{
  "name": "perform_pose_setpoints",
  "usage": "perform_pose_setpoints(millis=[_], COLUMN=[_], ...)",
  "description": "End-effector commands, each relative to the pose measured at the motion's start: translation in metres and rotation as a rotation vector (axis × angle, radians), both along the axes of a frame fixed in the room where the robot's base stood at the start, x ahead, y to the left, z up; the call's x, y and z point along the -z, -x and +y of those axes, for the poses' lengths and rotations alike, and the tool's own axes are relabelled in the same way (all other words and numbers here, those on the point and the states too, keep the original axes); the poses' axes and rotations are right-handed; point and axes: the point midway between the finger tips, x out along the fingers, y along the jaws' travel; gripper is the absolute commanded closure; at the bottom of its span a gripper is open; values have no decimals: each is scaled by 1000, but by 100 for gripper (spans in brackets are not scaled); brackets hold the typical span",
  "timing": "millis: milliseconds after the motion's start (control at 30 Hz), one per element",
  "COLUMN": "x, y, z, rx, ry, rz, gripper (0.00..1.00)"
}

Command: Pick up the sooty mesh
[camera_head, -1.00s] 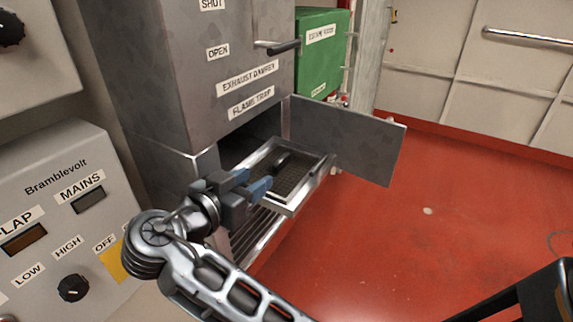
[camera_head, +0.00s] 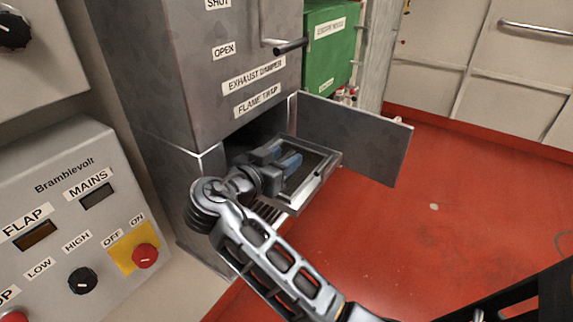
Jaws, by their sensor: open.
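The sooty mesh (camera_head: 312,164) is a dark, fine-grid panel lying in a grey metal tray (camera_head: 318,186). The tray sticks out of the opening under the "FLAME TRAP" label. My gripper (camera_head: 281,158) is open, with its two blue fingertips over the left part of the mesh. I cannot tell whether the fingers touch it. The mesh's dark handle is hidden or lost among the fingers, and the gripper body covers the tray's left side.
A hinged metal door (camera_head: 355,138) stands open right behind the tray. A damper lever (camera_head: 290,46) sticks out above. A control panel (camera_head: 75,215) with knobs and a red button stands at the left. The red floor (camera_head: 440,240) at the right is clear.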

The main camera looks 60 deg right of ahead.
Motion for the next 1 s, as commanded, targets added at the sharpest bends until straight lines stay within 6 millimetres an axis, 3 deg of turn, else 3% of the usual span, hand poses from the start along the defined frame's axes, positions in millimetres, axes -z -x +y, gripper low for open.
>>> perform_pose_setpoints(millis=[167, 600, 1000], x=[0, 0, -1], y=[0, 0, 0], z=[0, 0, 0], rx=[0, 0, -1], ry=[0, 0, 1], rz=[0, 0, -2], gripper=[57, 99, 100])
